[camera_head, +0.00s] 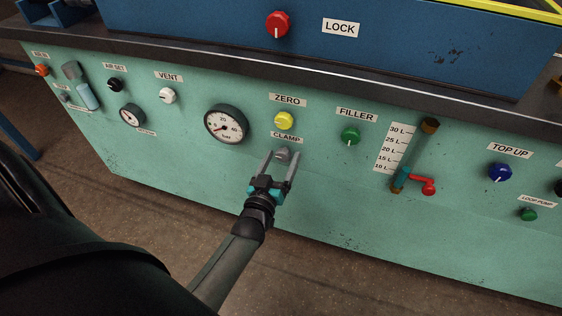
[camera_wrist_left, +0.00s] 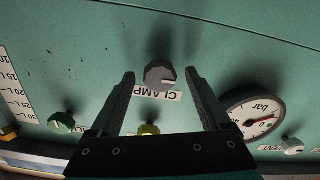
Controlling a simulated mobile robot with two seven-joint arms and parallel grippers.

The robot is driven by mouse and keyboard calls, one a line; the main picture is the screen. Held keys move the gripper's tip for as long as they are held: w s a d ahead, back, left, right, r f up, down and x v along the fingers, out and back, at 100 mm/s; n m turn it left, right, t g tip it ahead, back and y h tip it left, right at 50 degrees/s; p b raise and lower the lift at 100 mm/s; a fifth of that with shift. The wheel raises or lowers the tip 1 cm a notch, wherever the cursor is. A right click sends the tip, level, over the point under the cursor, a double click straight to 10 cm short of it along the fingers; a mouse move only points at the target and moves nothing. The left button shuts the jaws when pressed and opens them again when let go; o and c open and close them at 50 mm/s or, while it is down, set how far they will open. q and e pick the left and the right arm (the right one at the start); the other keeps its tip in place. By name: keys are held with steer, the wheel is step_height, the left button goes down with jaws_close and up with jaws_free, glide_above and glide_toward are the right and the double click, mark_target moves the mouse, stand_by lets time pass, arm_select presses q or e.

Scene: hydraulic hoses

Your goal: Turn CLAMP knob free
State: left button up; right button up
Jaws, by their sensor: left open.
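The CLAMP knob (camera_head: 282,154) is a small grey knob on the green panel, just below the CLAMP label (camera_head: 286,137). It also shows in the left wrist view (camera_wrist_left: 159,74), with a light pointer mark on it. My left gripper (camera_head: 280,158) is open, with its two fingers pointing at the panel, one to each side of the knob. In the left wrist view the knob lies between and a little beyond the fingertips (camera_wrist_left: 158,76); I see no contact. My right gripper is not in view.
The yellow ZERO knob (camera_head: 284,120) sits just above the CLAMP label. A pressure gauge (camera_head: 227,124) is to the left, the green FILLER knob (camera_head: 350,136) to the right. A red LOCK knob (camera_head: 278,24) is on the blue block above. The panel below the CLAMP knob is bare.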

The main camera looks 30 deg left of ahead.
arm_select(q)
jaws_close()
stand_by(0.8)
